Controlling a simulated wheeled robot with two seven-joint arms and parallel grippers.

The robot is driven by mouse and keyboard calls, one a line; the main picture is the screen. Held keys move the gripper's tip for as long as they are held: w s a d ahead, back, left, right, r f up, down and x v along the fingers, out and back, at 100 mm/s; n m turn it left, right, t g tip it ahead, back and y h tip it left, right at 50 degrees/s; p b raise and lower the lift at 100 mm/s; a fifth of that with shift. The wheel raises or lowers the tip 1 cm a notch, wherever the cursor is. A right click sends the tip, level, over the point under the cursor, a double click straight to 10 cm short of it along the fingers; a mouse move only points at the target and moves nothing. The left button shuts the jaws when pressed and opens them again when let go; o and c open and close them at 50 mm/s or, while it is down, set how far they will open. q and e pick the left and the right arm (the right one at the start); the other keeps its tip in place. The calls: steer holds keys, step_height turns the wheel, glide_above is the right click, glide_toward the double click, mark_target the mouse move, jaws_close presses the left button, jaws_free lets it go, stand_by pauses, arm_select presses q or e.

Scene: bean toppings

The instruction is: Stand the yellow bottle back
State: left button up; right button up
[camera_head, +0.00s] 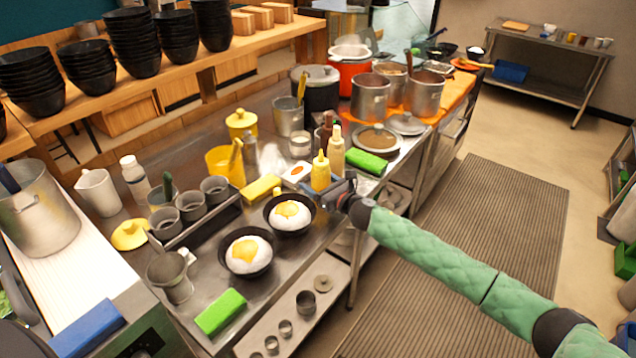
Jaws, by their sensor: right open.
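The yellow bottle (320,172) stands upright on the steel counter, behind the bowl with rice and egg. My right gripper (328,191) reaches in from the right at the bottle's lower part and is open. I cannot tell whether its fingers are around the bottle or just beside it. A paler yellow bottle (336,150) and a dark red-brown bottle (326,132) stand just behind it. My left gripper is not in view.
Two black bowls of rice with egg, the nearer one (248,252) and the farther one (290,215), sit near the counter's front edge. A green block (366,161) lies right of the bottles. Steel pots (370,97) stand behind. A yellow block (262,189) lies left.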

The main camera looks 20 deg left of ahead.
steer(key=shift+r, duration=0.1)
steer(key=shift+d, duration=0.15)
steer(key=shift+s+d, duration=0.25)
steer(key=shift+d, duration=0.05)
steer(key=b+v, duration=0.2)
steer(key=v, duration=0.7)
steer(key=shift+s+d+b, duration=0.2)
steer(key=shift+d+b, duration=0.1)
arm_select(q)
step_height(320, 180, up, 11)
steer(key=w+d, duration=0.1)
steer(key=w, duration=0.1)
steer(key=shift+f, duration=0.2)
arm_select(e)
steer(key=shift+s+d, duration=0.35)
steer(key=shift+d, duration=0.15)
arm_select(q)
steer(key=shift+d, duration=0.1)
